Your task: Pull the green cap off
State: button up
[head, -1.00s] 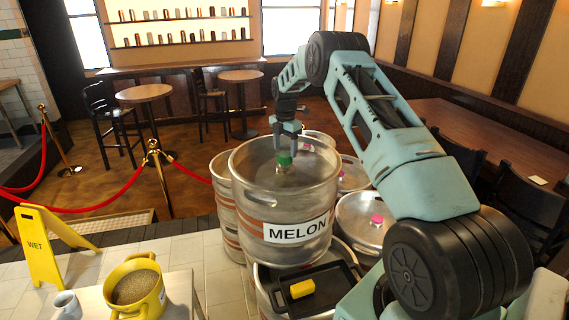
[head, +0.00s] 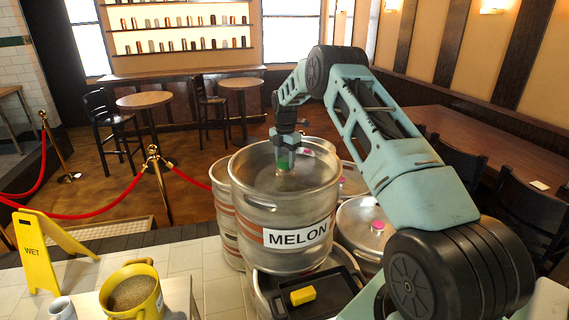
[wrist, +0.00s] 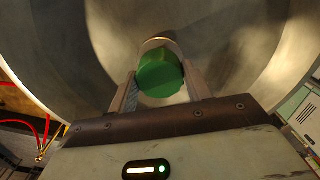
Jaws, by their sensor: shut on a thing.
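The green cap (head: 285,161) is at the middle of the recessed top of a steel keg (head: 245,188) labelled MELON. My gripper (head: 285,153) is right at the cap, reaching down into the keg's rim from above. In the wrist view the cap (wrist: 161,75) is between the two fingers, and my gripper (wrist: 160,88) is shut on it. A pale metal edge shows just behind the cap, so it appears still at its fitting; whether there is any gap beneath it I cannot tell.
The MELON keg stands above a black tray (head: 340,293) with a yellow block (head: 303,296). Other kegs with pink caps (head: 378,225) crowd behind and right. A yellow pot (head: 133,290) and a mug (head: 62,308) are at lower left, near a yellow wet-floor sign (head: 40,250).

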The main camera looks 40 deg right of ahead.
aim_at(285, 159)
jog(key=shift+r, duration=0.3)
jog(key=shift+r+p, duration=0.3)
jog(key=shift+p, duration=0.05)
jog(key=shift+r, duration=0.15)
jog(key=shift+r+p, duration=1.05)
jog(key=shift+r, duration=0.65)
